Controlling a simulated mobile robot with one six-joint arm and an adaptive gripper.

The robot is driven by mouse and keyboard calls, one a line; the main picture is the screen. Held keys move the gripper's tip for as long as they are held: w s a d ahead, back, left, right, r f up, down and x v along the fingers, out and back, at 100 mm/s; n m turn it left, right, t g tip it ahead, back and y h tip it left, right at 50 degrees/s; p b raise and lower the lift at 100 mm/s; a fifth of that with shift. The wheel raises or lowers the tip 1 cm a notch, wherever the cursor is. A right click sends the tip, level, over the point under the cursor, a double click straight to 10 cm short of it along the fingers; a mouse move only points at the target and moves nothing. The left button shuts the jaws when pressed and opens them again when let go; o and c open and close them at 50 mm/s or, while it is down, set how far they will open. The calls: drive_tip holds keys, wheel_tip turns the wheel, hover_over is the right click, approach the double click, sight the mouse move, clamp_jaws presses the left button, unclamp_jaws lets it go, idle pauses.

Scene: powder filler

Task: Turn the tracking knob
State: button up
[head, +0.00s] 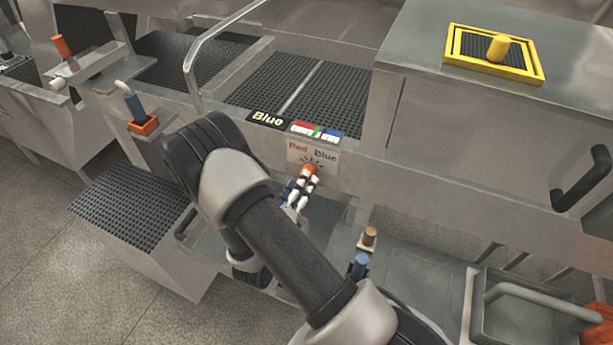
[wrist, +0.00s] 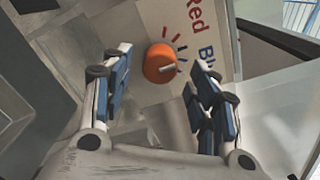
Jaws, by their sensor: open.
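The tracking knob is an orange round knob (wrist: 160,64) with a pale pointer line, set on a light panel marked "Red" and "Blue". It also shows in the head view (head: 310,170), at the tip of my gripper. My gripper (head: 298,186) reaches toward the panel. In the wrist view its blue-padded fingers (wrist: 160,80) are apart, one left and one right of the knob, with a gap on each side. The fingertips look close to the knob, but I cannot tell how far they reach around it.
A black "Blue" sign (head: 268,121) and a red, green and blue strip (head: 316,131) sit above the panel. A brown-topped post (head: 369,237) and a blue one (head: 359,264) stand below right. A yellow-framed plate (head: 493,54) lies on the right cabinet.

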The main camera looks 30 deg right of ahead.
drive_tip(key=shift+x, duration=2.25)
drive_tip(key=c, duration=1.1)
drive_tip(key=shift+o, duration=0.2)
drive_tip(key=shift+m+b, duration=0.3)
drive_tip(key=shift+m, duration=0.1)
drive_tip(key=shift+m+b, duration=0.7)
drive_tip(key=shift+m, duration=1.7)
drive_tip(key=shift+r, duration=0.1)
